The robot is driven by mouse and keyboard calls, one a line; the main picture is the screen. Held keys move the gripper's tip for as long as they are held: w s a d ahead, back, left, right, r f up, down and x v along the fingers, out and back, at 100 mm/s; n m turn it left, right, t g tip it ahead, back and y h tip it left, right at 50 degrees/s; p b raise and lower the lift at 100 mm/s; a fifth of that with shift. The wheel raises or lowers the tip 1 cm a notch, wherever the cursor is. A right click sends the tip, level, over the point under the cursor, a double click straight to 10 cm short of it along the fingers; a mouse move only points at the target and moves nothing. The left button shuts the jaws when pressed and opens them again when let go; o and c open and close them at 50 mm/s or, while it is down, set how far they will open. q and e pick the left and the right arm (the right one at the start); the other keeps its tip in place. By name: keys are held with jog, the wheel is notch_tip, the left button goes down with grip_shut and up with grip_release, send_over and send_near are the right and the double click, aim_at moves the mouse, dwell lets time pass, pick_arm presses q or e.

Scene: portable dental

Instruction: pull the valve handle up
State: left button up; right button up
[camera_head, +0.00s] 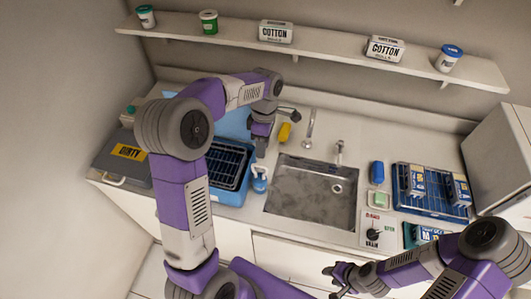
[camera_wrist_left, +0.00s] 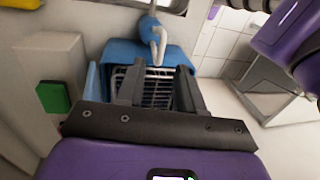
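A blue fitting with a white curved handle (camera_head: 259,181), which looks like the valve handle, stands at the front right corner of a blue basin (camera_head: 232,193). The handle (camera_wrist_left: 158,42) also shows at the top of the left wrist view, beyond the fingertips. My left gripper (camera_head: 261,152) points down above the basin's right side, behind the handle and apart from it. In the left wrist view its two fingers (camera_wrist_left: 158,78) are spread with nothing held between them. My right gripper (camera_head: 334,280) is low in front of the counter, its fingers apart and empty.
A dark wire basket (camera_head: 228,165) sits in the basin. A metal sink (camera_head: 312,192) lies to the right, with a tap (camera_head: 339,152). A yellow object (camera_head: 284,132) stands close to my left gripper. A grey DIRTY box (camera_head: 122,160) is at left, a drain knob (camera_head: 374,235) at right.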

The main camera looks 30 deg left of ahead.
pick_arm(q)
jog(key=f, duration=0.3)
jog(key=s+f, duration=0.1)
jog(key=f, duration=0.2)
jog(key=shift+s+d, duration=0.2)
jog(key=shift+c, duration=0.5)
grip_shut()
dwell(0.6)
